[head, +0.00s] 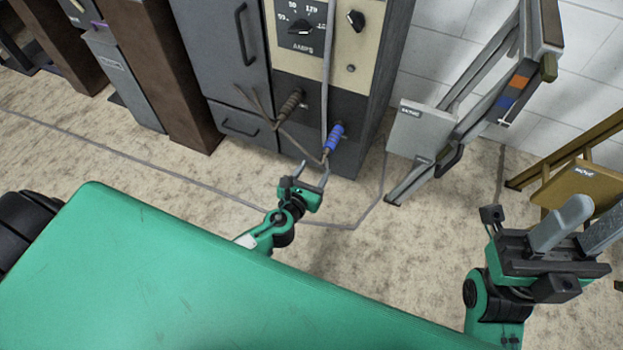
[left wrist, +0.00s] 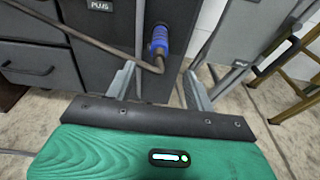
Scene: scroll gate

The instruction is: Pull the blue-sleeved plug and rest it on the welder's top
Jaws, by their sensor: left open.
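The blue-sleeved plug (head: 335,136) sits in the lower front panel of the welder (head: 362,70), with a cable hanging from it. It also shows in the left wrist view (left wrist: 159,41), ahead of and between the fingers. A second plug with a brown-grey sleeve (head: 290,104) is in the panel to its left. My left gripper (head: 312,170) is open and empty, just below and in front of the blue-sleeved plug, apart from it. My right gripper (head: 578,228) is at the lower right, away from the welder; its jaw gap is not clear. The welder's top is out of view.
A grey cabinet (head: 222,50) adjoins the welder on the left. A grey folding frame (head: 420,130) leans at the wall on the right, and a tan wooden one (head: 585,185) stands farther right. Cable runs along the floor. My green body fills the lower left.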

